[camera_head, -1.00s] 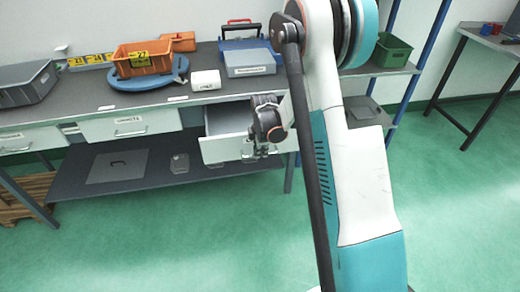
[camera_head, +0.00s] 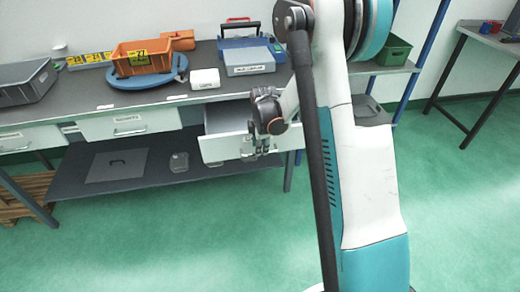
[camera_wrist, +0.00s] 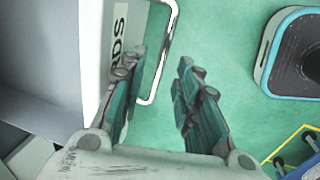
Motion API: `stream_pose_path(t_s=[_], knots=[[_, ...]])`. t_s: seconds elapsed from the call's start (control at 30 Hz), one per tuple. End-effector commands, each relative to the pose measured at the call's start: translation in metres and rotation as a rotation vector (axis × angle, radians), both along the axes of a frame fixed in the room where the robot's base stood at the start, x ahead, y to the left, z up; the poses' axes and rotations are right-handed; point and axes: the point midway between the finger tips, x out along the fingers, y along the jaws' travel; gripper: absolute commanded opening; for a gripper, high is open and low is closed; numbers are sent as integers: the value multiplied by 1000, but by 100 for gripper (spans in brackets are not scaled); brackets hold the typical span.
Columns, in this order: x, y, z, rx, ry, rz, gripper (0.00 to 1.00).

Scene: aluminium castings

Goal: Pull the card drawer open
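The card drawer (camera_head: 217,150) is a pale drawer under the bench, standing out from the frame with its grey inside showing. In the wrist view its front (camera_wrist: 94,50) carries a label ending in "RDS". A metal loop handle (camera_wrist: 166,48) sticks out from that front. My gripper (camera_head: 257,152) is at the drawer front, pointing down. In the wrist view my gripper (camera_wrist: 162,75) has its fingers apart, one on each side of the handle's outer bar. I see no clear contact with the bar. In the head view my gripper hides part of the drawer front.
A second drawer (camera_head: 130,122) to the left is closed. The bench top holds an orange bin (camera_head: 143,64), a blue case (camera_head: 248,62) and a grey bin (camera_head: 30,84). A lower shelf (camera_head: 150,160) runs beneath the drawers. The green floor in front is clear.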

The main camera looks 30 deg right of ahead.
Motion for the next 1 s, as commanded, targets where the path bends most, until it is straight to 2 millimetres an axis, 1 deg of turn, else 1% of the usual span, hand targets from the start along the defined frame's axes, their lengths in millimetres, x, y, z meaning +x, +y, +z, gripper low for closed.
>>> stream_pose_path(t_s=[0.03, 0.1, 0.3, 0.4, 0.5, 0.7, 1.0], knots=[[-2, 1, 10, 0, 0, 0, 30], [-5, 1, 24, 0, 0, 0, 30], [-11, 3, 60, 0, 0, 0, 30], [-14, 4, 74, 0, 0, 0, 30], [-15, 4, 84, 0, 0, 0, 30], [-17, 5, 91, 0, 0, 0, 30], [-16, 5, 91, 0, 0, 0, 30]])
